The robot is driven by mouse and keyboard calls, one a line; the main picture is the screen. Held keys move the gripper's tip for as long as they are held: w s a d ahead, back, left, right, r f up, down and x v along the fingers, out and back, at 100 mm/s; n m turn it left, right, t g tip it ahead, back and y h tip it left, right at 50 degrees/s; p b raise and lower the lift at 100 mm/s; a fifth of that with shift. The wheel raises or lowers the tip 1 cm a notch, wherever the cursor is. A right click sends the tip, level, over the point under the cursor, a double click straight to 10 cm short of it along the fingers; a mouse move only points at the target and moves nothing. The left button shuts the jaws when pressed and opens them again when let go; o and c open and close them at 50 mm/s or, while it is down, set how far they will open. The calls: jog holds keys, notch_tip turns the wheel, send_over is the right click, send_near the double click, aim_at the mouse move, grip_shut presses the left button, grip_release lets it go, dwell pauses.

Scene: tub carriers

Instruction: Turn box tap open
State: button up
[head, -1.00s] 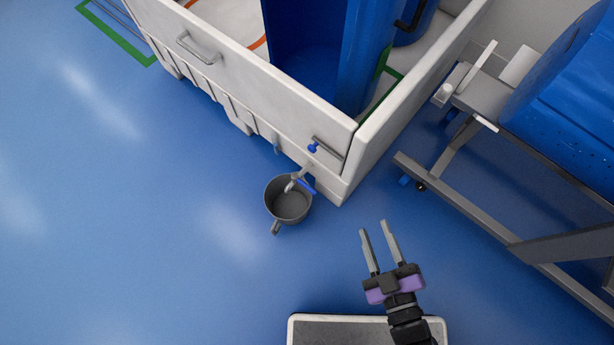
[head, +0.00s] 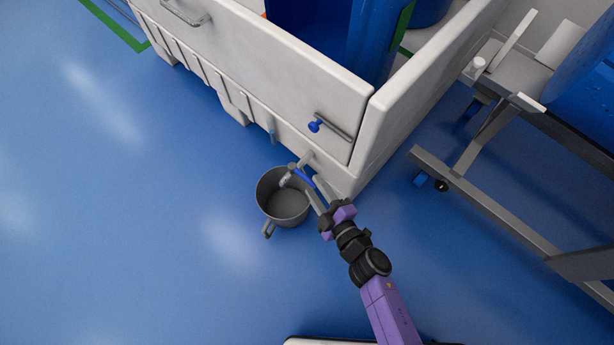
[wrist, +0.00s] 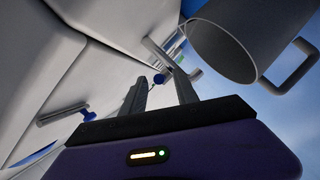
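The white box (head: 235,75) has a low tap (head: 306,159) near its right corner, with a blue handle (head: 303,175) and a spout over a grey pot. My gripper (head: 316,188) is open, its fingers pointing at the tap with the tips close beside the blue handle. In the wrist view the two fingers (wrist: 163,88) stand apart, with the grey spout (wrist: 170,56) just beyond the tips. I cannot tell whether the tips touch the handle or whether it lies between them.
The grey pot (head: 283,203) stands on the blue floor under the spout, left of my gripper. A blue knob with a grey bar (head: 317,126) sits higher on the box wall. A grey metal frame (head: 480,195) stands to the right. Floor to the left is clear.

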aim_at(309, 179)
jog(key=shift+b+x, duration=0.9)
jog(key=shift+x, duration=1.9)
grip_shut()
